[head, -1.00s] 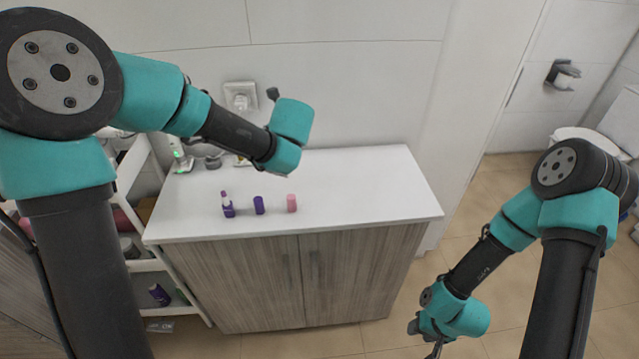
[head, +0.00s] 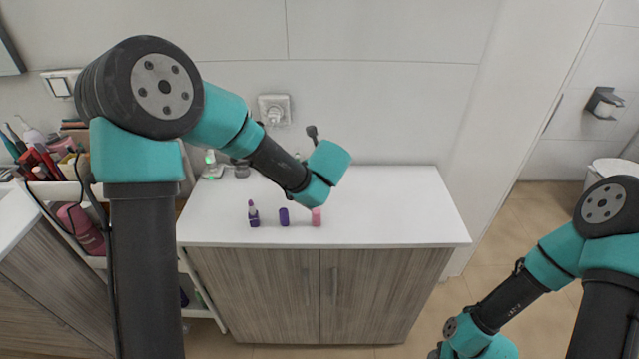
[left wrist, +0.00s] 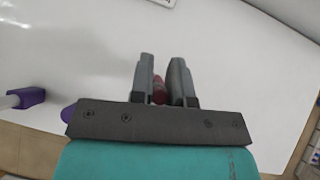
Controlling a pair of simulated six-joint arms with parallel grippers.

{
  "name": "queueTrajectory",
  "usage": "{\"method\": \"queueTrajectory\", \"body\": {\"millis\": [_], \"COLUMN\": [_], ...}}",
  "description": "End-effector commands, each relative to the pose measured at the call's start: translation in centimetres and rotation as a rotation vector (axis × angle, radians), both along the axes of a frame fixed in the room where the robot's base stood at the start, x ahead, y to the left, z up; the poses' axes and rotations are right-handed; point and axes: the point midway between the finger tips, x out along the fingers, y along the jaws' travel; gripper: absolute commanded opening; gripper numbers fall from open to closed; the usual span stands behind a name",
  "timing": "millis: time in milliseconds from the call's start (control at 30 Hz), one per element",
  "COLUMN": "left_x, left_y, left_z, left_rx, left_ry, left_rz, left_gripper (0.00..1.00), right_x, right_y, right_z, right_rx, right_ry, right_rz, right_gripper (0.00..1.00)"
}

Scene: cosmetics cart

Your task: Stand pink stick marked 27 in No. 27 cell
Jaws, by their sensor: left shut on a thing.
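My left gripper (left wrist: 161,66) is shut on a dark pink stick (left wrist: 159,91), seen between the two fingers in the left wrist view. No number can be read on it. In the head view my left wrist hangs over the white counter and hides the fingers and the stick. A pink piece (head: 316,217) stands on the counter just below that wrist in the picture, apart from it. The No. 27 cell cannot be made out. My right gripper is cut off below the head view.
A purple tube with a pale upper part (head: 253,214) and a purple cap (head: 284,217) stand left of the pink piece. The white counter (head: 400,215) is clear on the right. A cart with bottles and brushes (head: 62,190) stands at the left. A wall is behind.

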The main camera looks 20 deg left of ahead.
Motion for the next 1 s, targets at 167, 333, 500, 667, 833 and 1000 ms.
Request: {"method": "queueTrajectory", "body": {"millis": [167,333,500,667,833,1000], "left_x": [0.0,0.0,0.0,0.0,0.0,0.0], "left_y": [0.0,0.0,0.1,0.0,0.0,0.0], "left_z": [0.0,-0.4,-2.6,-3.8,-3.7,-4.0], "left_rx": [0.0,0.0,0.0,-0.001,-0.001,-0.001], "left_ry": [-0.001,0.0,0.002,0.001,0.0,0.0], "left_rz": [0.0,0.0,0.0,-0.001,-0.001,-0.001], "left_gripper": [0.0,0.0,0.0,0.0,0.0,0.0], "right_x": [0.0,0.0,0.0,0.0,0.0,0.0], "right_y": [0.0,0.0,0.0,0.0,0.0,0.0], "right_z": [0.0,0.0,0.0,0.0,0.0,0.0], "right_rx": [0.0,0.0,0.0,0.0,0.0,0.0], "right_ry": [0.0,0.0,0.0,0.0,0.0,0.0], "right_rz": [0.0,0.0,0.0,0.0,0.0,0.0], "right_gripper": [0.43,0.43,0.43,0.43,0.43,0.43]}}
